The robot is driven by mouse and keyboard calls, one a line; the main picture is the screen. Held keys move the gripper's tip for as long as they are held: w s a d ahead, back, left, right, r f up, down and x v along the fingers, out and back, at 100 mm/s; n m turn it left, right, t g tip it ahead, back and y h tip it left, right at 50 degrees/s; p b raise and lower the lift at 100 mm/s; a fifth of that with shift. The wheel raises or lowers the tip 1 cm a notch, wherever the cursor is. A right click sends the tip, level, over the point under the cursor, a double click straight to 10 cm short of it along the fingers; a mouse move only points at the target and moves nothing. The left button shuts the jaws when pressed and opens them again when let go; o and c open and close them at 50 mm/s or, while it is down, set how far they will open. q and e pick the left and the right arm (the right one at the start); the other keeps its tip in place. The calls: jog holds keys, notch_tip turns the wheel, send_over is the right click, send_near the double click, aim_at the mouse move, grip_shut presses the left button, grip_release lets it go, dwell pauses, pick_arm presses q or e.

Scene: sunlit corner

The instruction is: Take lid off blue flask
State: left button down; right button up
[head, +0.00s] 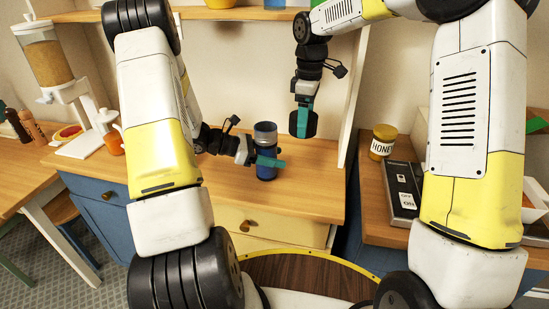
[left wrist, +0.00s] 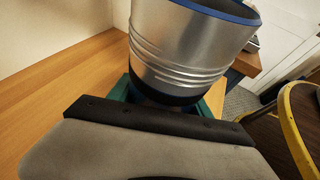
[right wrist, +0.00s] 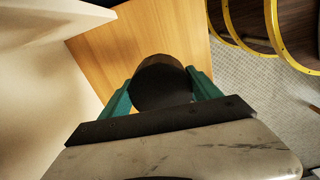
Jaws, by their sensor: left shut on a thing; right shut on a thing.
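The flask (head: 265,134) stands upright on the wooden counter, with a blue body and a silver threaded neck. Its neck (left wrist: 190,48) is bare in the left wrist view, with a blue rim and a dark top opening. My left gripper (head: 266,161) is shut around the flask's body from the left. My right gripper (head: 302,119) points down, to the right of the flask and above the counter. It is shut on a black round lid (right wrist: 160,82), which is apart from the flask. The lid's underside is hidden.
A honey jar (head: 383,141) and a grey switch box (head: 402,190) are on the right counter. A dispenser (head: 46,55) and a white stand (head: 88,135) are at the left. An upright white panel (head: 352,100) rises just right of the lid. The counter in front of the flask is clear.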

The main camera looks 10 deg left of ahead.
pick_arm(q)
jog(key=shift+f, duration=0.2)
jog(key=shift+c, duration=2.3)
grip_release()
jog(key=shift+f, duration=0.15)
